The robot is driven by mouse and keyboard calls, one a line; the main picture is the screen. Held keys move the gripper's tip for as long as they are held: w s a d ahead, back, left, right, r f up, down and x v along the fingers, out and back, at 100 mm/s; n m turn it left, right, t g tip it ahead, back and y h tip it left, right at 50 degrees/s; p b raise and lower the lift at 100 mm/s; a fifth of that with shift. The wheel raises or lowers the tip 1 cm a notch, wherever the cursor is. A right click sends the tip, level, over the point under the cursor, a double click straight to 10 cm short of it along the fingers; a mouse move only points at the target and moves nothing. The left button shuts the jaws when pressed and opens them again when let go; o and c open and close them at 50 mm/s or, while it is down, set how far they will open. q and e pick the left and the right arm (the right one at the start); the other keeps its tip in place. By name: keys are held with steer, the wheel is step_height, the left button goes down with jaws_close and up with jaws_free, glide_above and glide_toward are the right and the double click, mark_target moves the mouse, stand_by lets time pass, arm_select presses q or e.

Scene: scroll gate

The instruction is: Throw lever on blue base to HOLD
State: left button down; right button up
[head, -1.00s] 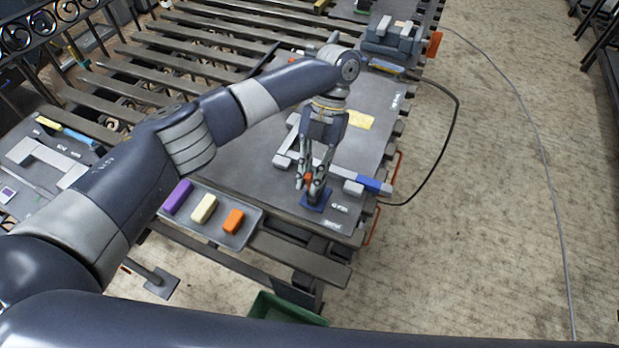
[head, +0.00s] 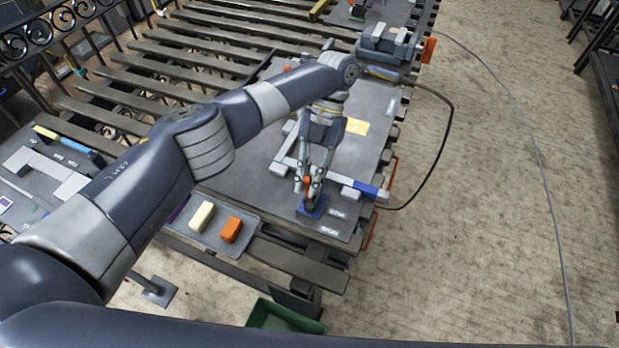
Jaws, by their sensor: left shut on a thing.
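The blue base (head: 313,207) sits near the front right corner of the dark work plate. A lever with an orange knob (head: 308,181) rises from it. My left gripper (head: 310,184) comes down from above and is shut on the lever at its orange knob. The fingers hide most of the lever. Small white labels (head: 337,213) lie on the plate right of the base; their lettering is too small to read. My right gripper is not in view.
A grey bar with a blue end (head: 367,190) lies just behind the base. A tray (head: 190,229) with a cream block (head: 201,216) and an orange block (head: 230,229) stands to the left. A grey vise (head: 388,45) is at the back, and a cable (head: 447,130) loops off the right side.

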arm_select(q)
steer(key=c, duration=1.6)
jaws_free()
steer(key=shift+o, duration=0.2)
steer(key=shift+r, duration=0.1)
step_height(320, 180, up, 10)
